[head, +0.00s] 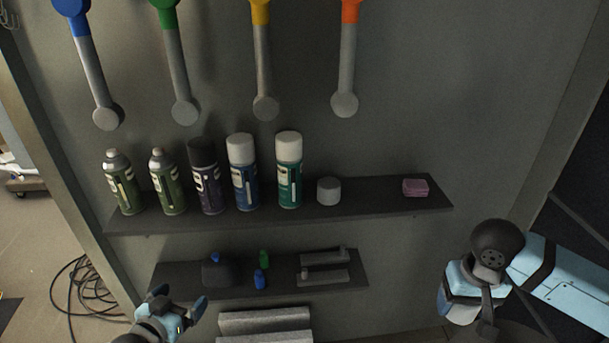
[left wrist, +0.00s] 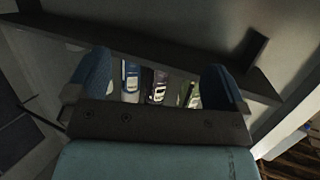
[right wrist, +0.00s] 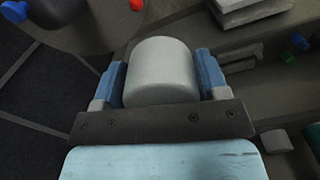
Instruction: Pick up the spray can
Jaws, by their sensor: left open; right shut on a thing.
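Several spray cans stand upright in a row on the upper shelf: two olive-green cans (head: 122,182) (head: 167,181), a dark purple can (head: 206,176), a blue can with a white cap (head: 243,172) and a green can with a white cap (head: 289,170). My left gripper (head: 179,299) is open and empty, below and in front of the shelves. In the left wrist view some cans (left wrist: 160,86) show beyond its spread fingers. My right gripper (right wrist: 161,72) is shut on a pale grey cylinder (right wrist: 161,75). I cannot tell whether this is a spray can. The right fingers are not clear in the head view.
A small white round piece (head: 328,191) and a pink block (head: 415,187) sit on the upper shelf (head: 370,203). The lower shelf (head: 345,280) holds small blue, green and grey items. Tools with coloured handles (head: 178,70) hang above. Cables (head: 80,285) lie at left.

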